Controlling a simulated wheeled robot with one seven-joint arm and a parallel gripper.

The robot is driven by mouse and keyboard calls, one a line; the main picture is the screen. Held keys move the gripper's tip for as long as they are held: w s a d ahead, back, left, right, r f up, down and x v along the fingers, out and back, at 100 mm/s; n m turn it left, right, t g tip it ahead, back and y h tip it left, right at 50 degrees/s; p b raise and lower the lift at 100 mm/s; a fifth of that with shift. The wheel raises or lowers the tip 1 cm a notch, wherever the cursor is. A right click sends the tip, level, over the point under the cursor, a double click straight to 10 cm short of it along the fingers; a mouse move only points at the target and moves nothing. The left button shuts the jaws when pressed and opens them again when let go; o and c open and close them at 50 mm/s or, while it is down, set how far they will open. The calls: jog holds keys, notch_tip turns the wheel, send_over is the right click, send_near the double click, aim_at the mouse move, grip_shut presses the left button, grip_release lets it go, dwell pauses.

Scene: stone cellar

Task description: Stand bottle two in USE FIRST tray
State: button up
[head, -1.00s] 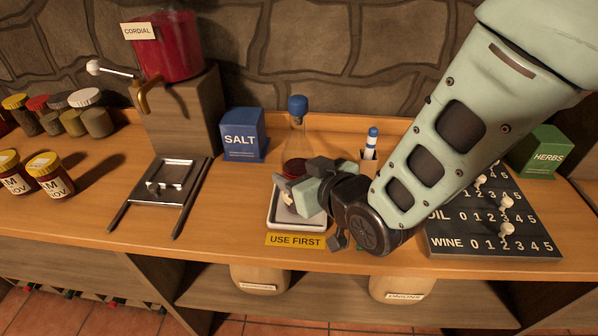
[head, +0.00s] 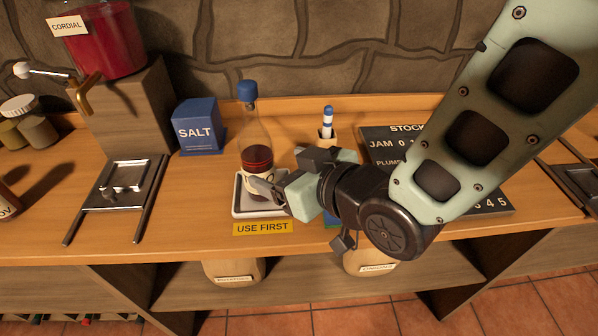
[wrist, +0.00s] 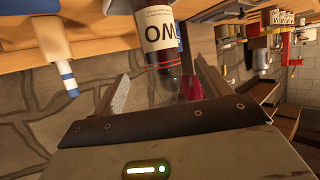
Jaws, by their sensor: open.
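A clear glass bottle (head: 257,140) with a blue cap, dark red contents and a pale label stands upright in the shallow white USE FIRST tray (head: 238,209). The yellow USE FIRST sign is on the counter's front edge. In the wrist view the bottle (wrist: 158,12) appears upside down, its label partly cut off, the visible letters fitting "TWO". My gripper (head: 264,188) is open at the bottle's lower front right, partly covering the label and tray. In the wrist view its fingers lie on either side of the bottle; I cannot tell whether they touch it.
A blue SALT box (head: 198,127) stands left of the bottle. A small holder with a blue-and-white marker (head: 327,122) and the dark stock board (head: 385,140) are to the right. A metal stand (head: 122,185) and the wooden CORDIAL block (head: 130,115) are left. Counter between stand and tray is clear.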

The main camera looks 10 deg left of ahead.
jog(key=shift+b+v, duration=1.9)
jog(key=shift+b, duration=0.75)
jog(key=s+d+f+m+g+h, duration=0.1)
jog(key=s+d+g+h, duration=0.3)
jog(key=d, duration=0.5)
jog(key=s+d+f+m+g+h, duration=0.1)
jog(key=s+d+f+g+h, duration=0.3)
jog(key=d, duration=0.6)
jog(key=shift+s+d+m+h, duration=0.2)
jog(key=shift+s+m+h, duration=0.2)
jog(key=shift+s+h, duration=0.7)
jog(key=shift+r, duration=0.1)
notch_tip(320, 180, up, 13)
jog(key=p, duration=1.3)
